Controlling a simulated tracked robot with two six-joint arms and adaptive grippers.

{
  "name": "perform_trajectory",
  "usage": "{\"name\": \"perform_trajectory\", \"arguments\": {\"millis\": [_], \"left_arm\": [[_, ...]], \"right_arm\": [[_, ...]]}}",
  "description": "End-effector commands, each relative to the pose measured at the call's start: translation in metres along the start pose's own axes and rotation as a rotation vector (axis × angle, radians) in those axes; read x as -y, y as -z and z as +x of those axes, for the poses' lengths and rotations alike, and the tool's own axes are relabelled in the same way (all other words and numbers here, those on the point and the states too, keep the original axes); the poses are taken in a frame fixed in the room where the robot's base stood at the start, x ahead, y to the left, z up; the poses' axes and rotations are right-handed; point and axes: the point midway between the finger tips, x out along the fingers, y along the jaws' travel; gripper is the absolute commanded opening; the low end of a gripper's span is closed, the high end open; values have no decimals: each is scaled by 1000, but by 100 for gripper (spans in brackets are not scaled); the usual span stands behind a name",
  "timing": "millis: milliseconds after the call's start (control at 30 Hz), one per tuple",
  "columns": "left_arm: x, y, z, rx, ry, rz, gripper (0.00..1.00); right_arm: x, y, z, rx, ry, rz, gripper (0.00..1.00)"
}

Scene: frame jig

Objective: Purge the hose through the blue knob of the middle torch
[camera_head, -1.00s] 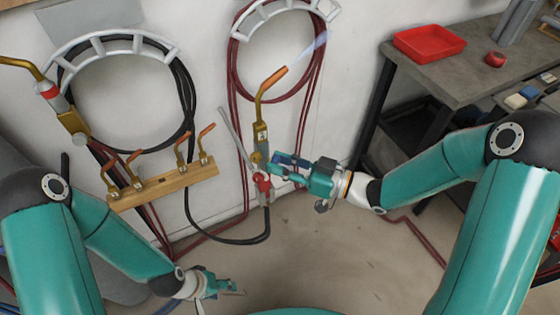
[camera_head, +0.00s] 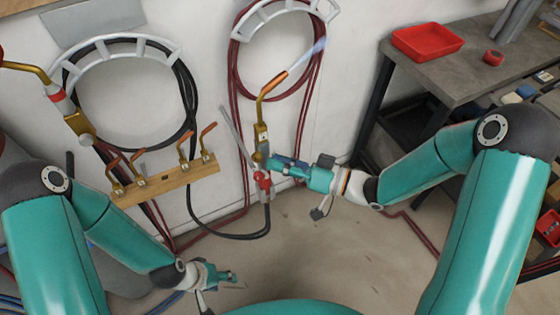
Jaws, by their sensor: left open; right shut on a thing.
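The middle torch (camera_head: 262,134) stands upright in front of the wall, with a brass body and a bent copper-coloured tip. A narrow pale blue flame (camera_head: 306,55) comes from its tip. A red knob (camera_head: 262,180) shows low on the torch. My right gripper (camera_head: 272,162) is shut at the torch's valve, above and right of the red knob. The blue knob appears to be between its fingers, mostly hidden. My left gripper (camera_head: 232,276) is open and empty, low over the floor, apart from the torch.
A wooden rack (camera_head: 165,184) with several copper tips stands left of the torch. Another torch (camera_head: 72,118) is at far left. Black hose (camera_head: 188,100) and red hose (camera_head: 236,95) hang on wall hangers. A workbench (camera_head: 440,75) with a red tray (camera_head: 427,42) is at right.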

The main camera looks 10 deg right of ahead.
Motion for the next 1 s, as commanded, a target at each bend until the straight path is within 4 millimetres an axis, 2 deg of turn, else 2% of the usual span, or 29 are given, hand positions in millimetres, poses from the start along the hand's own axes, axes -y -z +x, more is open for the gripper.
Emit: {"name": "perform_trajectory", "arguments": {"millis": [200,233,367,767,867,1000], "left_arm": [[0,0,0,0,0,0,52],[0,0,0,0,0,0,52],[0,0,0,0,0,0,52],[0,0,0,0,0,0,52],[0,0,0,0,0,0,52],[0,0,0,0,0,0,52]], "right_arm": [[0,0,0,0,-1,-1,0],[0,0,0,0,-1,-1,30],[0,0,0,0,-1,-1,51],[-1,0,-4,-1,-2,-1,52],[-1,0,-14,-2,-3,-1,52],[-2,0,-39,-3,-6,-1,52]]}}
